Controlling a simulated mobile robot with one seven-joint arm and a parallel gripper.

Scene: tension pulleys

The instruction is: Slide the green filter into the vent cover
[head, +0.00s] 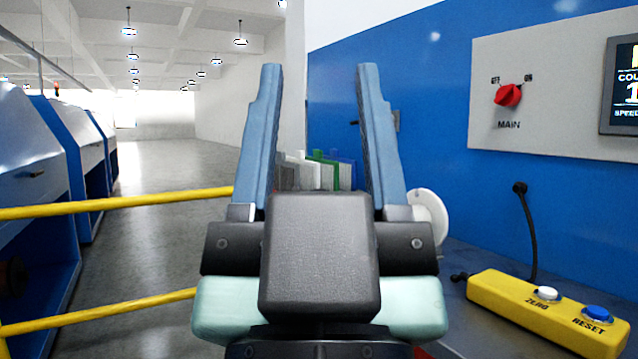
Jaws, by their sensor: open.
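My gripper (320,75) is in the middle of the head view, pointing away, with its two blue fingers wide apart and nothing between them. Beyond it, seen low between the fingers, stands a row of upright panels. One of them is green (325,158) and looks like the green filter; only its upper part shows. White and grey panels (292,170) stand to its left, and a blue panel (349,171) is to its right. My gripper hides their lower parts. I cannot make out the vent cover.
A blue machine wall (430,120) with a control panel (545,80) and red switch (507,95) rises at right. A yellow button box (545,310) lies on the surface at lower right. Yellow rails (120,203) run along the left, with open floor behind them.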

